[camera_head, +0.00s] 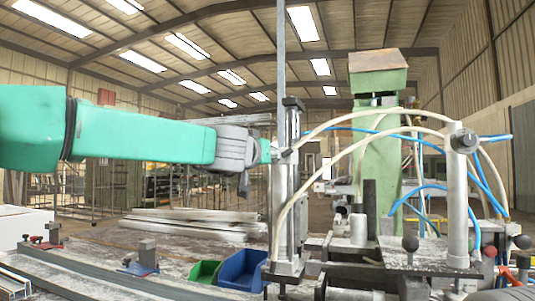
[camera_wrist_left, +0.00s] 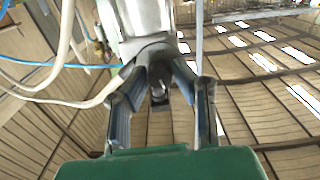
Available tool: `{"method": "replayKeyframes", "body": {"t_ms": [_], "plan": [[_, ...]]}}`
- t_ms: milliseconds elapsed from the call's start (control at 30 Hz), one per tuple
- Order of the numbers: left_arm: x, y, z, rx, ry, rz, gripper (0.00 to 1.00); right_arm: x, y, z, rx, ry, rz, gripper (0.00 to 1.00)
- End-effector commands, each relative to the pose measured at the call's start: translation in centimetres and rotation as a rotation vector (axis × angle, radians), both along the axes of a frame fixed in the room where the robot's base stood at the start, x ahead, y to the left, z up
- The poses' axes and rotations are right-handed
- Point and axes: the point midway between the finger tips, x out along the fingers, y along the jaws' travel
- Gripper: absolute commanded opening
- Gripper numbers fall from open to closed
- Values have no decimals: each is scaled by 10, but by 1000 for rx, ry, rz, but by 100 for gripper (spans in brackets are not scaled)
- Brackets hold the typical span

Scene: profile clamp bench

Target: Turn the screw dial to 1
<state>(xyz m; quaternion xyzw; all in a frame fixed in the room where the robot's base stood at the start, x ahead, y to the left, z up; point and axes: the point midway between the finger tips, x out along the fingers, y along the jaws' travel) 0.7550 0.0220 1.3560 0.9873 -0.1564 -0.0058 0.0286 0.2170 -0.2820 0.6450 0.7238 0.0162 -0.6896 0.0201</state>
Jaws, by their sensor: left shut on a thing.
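My left arm comes in level from the left in the head view. My left gripper (camera_head: 272,150) is at the upright metal clamp column (camera_head: 290,210), at about the middle of its height. In the left wrist view, the two fingers of my gripper (camera_wrist_left: 163,82) are on either side of a small dark part (camera_wrist_left: 159,92) below the silver cylinder, and they are shut on it. This part appears to be the screw dial; its markings and setting cannot be read. In the head view the gripper mostly hides it. My right gripper is not in view.
White and blue hoses loop right of the column, close to my gripper. A grey post (camera_head: 458,200) with a round dark knob (camera_head: 466,140) stands at the right. A green machine (camera_head: 383,150) stands behind. Blue (camera_head: 243,268) and green (camera_head: 204,272) bins sit on the bench below.

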Motion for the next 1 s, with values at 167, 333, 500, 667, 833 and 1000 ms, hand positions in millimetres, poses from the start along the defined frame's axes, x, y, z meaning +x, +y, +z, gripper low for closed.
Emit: {"method": "replayKeyframes", "body": {"t_ms": [167, 333, 500, 667, 833, 1000], "plan": [[0, 0, 3, -156, 51, -1, 0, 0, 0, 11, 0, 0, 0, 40], [0, 0, 2, -310, 101, -1, 0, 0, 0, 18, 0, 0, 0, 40], [0, 1, 1, -456, 148, 0, 0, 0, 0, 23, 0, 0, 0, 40], [0, 1, 1, -574, 185, 2, 0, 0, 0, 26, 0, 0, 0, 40], [1, 2, 0, -668, 216, 3, 0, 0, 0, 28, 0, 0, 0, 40], [1, 2, 0, -730, 236, 3, 0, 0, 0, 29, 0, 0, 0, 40]]}}
